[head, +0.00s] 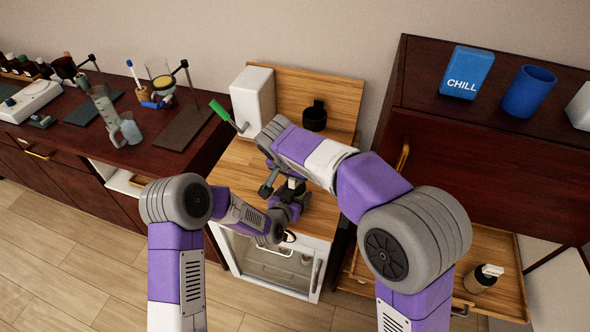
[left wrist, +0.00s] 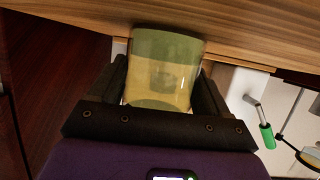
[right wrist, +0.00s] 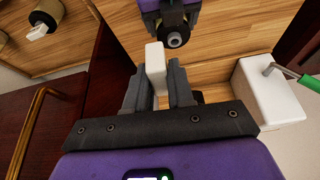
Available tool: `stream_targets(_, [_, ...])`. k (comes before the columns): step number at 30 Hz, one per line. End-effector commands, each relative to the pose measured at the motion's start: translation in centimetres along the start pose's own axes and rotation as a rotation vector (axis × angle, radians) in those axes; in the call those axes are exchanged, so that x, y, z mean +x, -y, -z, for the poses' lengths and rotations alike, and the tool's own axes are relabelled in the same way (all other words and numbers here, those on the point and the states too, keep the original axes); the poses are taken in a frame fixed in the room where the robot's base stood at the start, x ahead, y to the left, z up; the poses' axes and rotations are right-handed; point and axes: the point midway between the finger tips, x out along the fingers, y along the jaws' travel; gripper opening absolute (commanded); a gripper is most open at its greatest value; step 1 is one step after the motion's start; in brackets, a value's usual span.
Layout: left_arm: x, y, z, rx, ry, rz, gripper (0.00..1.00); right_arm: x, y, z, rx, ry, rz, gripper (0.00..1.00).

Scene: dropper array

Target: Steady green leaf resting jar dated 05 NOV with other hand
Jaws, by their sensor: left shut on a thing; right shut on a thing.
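My left gripper (left wrist: 160,98) is shut on a jar (left wrist: 160,65) with a green and yellow-green surface, seen in the left wrist view close to a wooden surface. No date or leaf can be read on it. My right gripper (right wrist: 160,88) is shut on a small white block-like piece (right wrist: 155,62), seen in the right wrist view. What this piece belongs to is hidden. In the head view both grippers meet over the wooden counter, and the arms hide most of the jar. My left gripper's purple body (right wrist: 178,12) shows just beyond the white piece.
A blue CHILL box (head: 466,73) and blue cup (head: 528,92) are on the right cabinet. An open drawer (head: 500,247) below holds a white-topped bottle (head: 483,279).

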Motion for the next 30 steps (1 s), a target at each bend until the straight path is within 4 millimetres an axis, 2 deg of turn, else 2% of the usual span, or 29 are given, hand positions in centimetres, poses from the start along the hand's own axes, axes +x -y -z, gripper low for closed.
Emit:
stream_targets(1, [-0.1,0.0,-0.7,-0.002,0.016,-0.001,0.41,-0.4,-0.1,-0.2,0.000,-0.001,0.002,0.00])
stream_targets(13, [-0.1,0.0,-0.7,-0.002,0.016,-0.001,0.41,-0.9,-0.5,-0.8,0.001,0.000,0.000,0.00])
stream_targets(14, [-0.1,0.0,-0.7,-0.002,0.016,-0.001,0.79,-0.9,-0.5,-0.8,0.001,0.000,0.000,0.00])
stream_targets(18, [0.0,0.0,-0.5,-0.001,0.012,-0.001,1.00,-0.9,-0.5,-0.8,0.001,0.000,0.000,0.00])
stream_targets(26, [-0.1,0.0,-0.2,0.000,0.004,-0.001,1.00,-0.9,-0.5,-0.8,0.001,0.000,0.000,0.00])
stream_targets(30, [-1.1,0.0,-0.1,0.000,0.005,-0.001,1.00,-0.9,-0.5,-0.8,0.001,0.000,0.000,0.00])
